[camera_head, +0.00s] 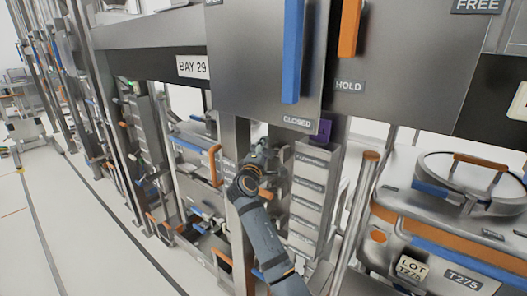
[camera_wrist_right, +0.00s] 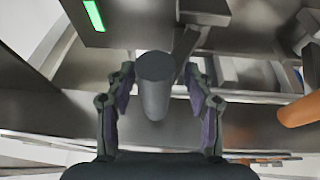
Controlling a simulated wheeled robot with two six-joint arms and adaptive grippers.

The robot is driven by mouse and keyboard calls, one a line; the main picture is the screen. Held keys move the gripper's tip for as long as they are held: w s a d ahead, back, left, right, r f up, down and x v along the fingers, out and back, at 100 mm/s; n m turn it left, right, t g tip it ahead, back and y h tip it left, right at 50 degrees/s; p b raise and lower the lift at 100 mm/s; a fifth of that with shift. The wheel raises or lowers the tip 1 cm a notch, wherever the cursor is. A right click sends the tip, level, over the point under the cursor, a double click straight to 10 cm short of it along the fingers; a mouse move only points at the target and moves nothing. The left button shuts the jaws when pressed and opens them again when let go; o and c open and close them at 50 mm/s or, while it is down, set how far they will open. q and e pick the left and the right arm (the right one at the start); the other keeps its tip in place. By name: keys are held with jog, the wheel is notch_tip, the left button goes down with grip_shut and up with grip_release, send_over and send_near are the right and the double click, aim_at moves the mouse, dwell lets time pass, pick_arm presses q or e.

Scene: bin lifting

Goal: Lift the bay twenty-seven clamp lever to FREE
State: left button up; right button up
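In the head view an orange lever (camera_head: 350,28) hangs on a steel panel above a HOLD label (camera_head: 351,86). A FREE label (camera_head: 478,5) is at the top right. No bay twenty-seven sign is readable. My right gripper (camera_head: 260,150) is below the panel, lower left of the orange lever and apart from it. In the right wrist view the gripper (camera_wrist_right: 160,72) has its two fingers spread. A dark grey cylinder (camera_wrist_right: 155,88) shows between them, with gaps on both sides; I cannot tell what it belongs to. My left gripper is not in view.
A blue lever (camera_head: 292,50) hangs above a CLOSED label (camera_head: 298,121). A BAY 29 sign (camera_head: 192,67) is to its left. A labelled rack (camera_head: 310,190) stands close to my right gripper. A lidded tank (camera_head: 470,180) is at the right. Open floor (camera_head: 80,230) lies at left.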

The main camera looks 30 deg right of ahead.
jog(key=shift+r, duration=0.1)
jog(key=shift+s+a, duration=0.2)
jog(key=v, duration=0.7)
dwell(0.4)
